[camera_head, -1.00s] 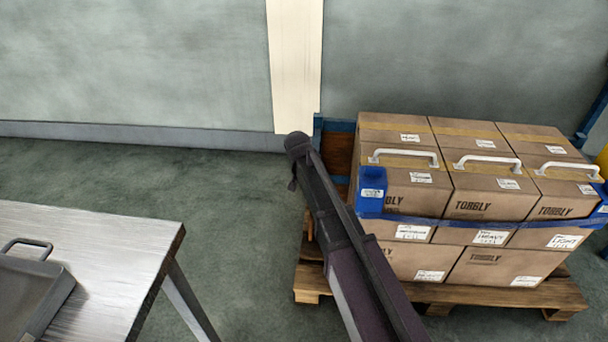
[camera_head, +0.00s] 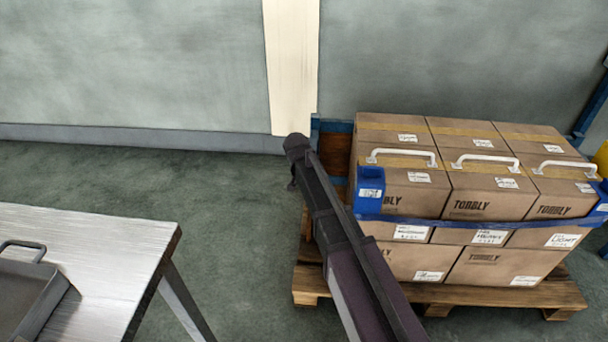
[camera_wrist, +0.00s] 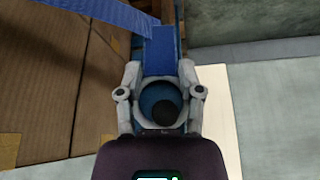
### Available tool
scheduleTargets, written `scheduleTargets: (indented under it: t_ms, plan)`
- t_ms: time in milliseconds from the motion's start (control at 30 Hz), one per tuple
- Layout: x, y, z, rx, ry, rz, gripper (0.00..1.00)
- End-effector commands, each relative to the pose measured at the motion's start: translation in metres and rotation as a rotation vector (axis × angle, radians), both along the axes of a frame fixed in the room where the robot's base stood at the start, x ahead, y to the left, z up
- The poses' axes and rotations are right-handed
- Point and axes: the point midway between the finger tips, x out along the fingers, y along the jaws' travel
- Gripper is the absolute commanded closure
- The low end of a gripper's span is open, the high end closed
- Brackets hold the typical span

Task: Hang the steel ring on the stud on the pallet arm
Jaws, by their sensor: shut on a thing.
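In the wrist view my gripper (camera_wrist: 160,74) has its two pale fingers on either side of a small round shape, blue with a dark centre. I take the held thing to be the steel ring, but its outline is hard to make out against the fingers. A blue bar (camera_wrist: 158,48), likely the pallet arm, lies just beyond the fingertips. I cannot make out the stud for certain or tell whether the ring touches it. In the head view my arm reaches up to the pallet's left side and its end hides the gripper and ring.
Brown boxes (camera_head: 480,207) with white handles stand on a wooden pallet (camera_head: 440,296), bound by a blue strap (camera_head: 450,222). A blue-framed wooden panel (camera_head: 335,160) rises behind my arm's end. A metal table (camera_head: 105,245) with a grey tray (camera_head: 30,290) is at left. Open floor lies between.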

Motion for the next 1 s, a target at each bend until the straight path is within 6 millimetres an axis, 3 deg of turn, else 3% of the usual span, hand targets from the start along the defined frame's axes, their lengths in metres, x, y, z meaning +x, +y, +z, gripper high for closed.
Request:
scheduleTargets:
  t_ms: [133,167,267,1000]
  plan:
    - [0.0,0.0,0.0,0.0,0.0,0.0,0.94]
    - [0.0,0.0,0.0,0.0,0.0,0.0,0.43]
    - [0.0,0.0,0.0,0.0,0.0,0.0,0.14]
    - [-0.006,0.002,0.01,0.0,0.0,0.0,0.12]
